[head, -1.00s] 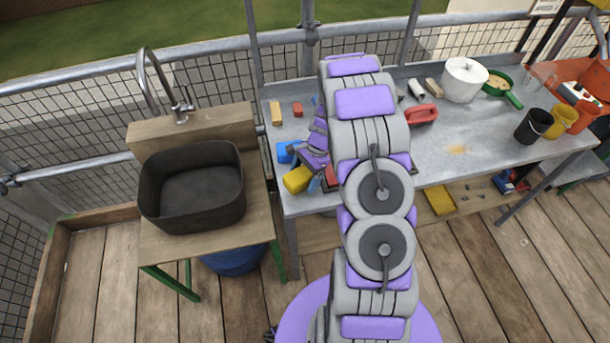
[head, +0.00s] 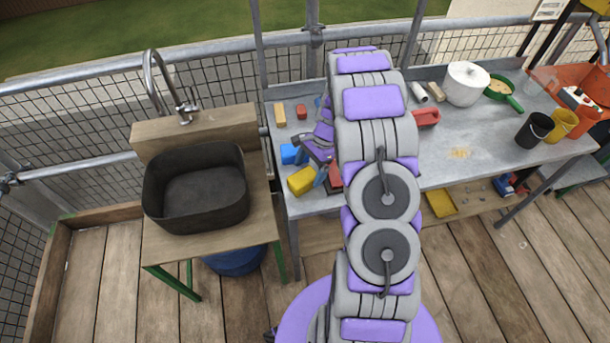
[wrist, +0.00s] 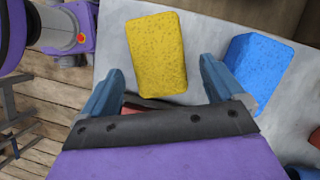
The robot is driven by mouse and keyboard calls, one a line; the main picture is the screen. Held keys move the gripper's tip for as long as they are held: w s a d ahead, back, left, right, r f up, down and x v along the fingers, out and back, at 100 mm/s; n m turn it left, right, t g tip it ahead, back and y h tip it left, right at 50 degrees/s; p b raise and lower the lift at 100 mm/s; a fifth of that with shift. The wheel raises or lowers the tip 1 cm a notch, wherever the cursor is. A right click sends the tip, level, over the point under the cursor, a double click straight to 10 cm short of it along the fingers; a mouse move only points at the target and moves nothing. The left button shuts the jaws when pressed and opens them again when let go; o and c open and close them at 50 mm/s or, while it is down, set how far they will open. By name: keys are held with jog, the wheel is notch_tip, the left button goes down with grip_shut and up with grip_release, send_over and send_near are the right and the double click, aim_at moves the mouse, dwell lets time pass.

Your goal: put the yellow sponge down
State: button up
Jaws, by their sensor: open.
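The yellow sponge (head: 301,181) lies on the grey metal table near its front left corner. In the wrist view the yellow sponge (wrist: 156,54) lies flat just beyond the fingertips, between their lines. My gripper (head: 318,162) is open and empty, above the table beside the sponge. In the wrist view my gripper (wrist: 158,85) shows two blue-grey fingers spread apart, with a clear gap to the sponge.
A blue sponge (wrist: 257,68) lies right of the yellow one in the wrist view. A dark basin (head: 195,190) stands on a wooden stand at left. A red object (head: 425,117) and a white pot (head: 466,83) stand further right on the table.

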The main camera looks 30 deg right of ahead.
jog(key=a+p+v, duration=0.1)
jog(key=p+v, duration=0.1)
jog(key=v, duration=0.6)
jog(key=s+a+r+n+g+h, duration=0.1)
jog(key=s+a+r+n+h, duration=0.1)
jog(key=s+a+r+n, duration=0.95)
jog(key=s+a+r+n+h, duration=0.1)
jog(key=s+a+r, duration=0.1)
jog(key=s, duration=0.5)
jog(key=s+a+r+n, duration=0.2)
jog(key=s+a+r, duration=0.1)
jog(key=s, duration=0.4)
jog(key=s+a+r+n+h, duration=0.1)
jog(key=s+a+r+n, duration=0.1)
jog(key=s, duration=0.5)
jog(key=shift+s+a+r+h, duration=0.2)
jog(key=shift+a+r+h, duration=0.1)
jog(key=shift+r, duration=0.55)
jog(key=shift+d, duration=0.1)
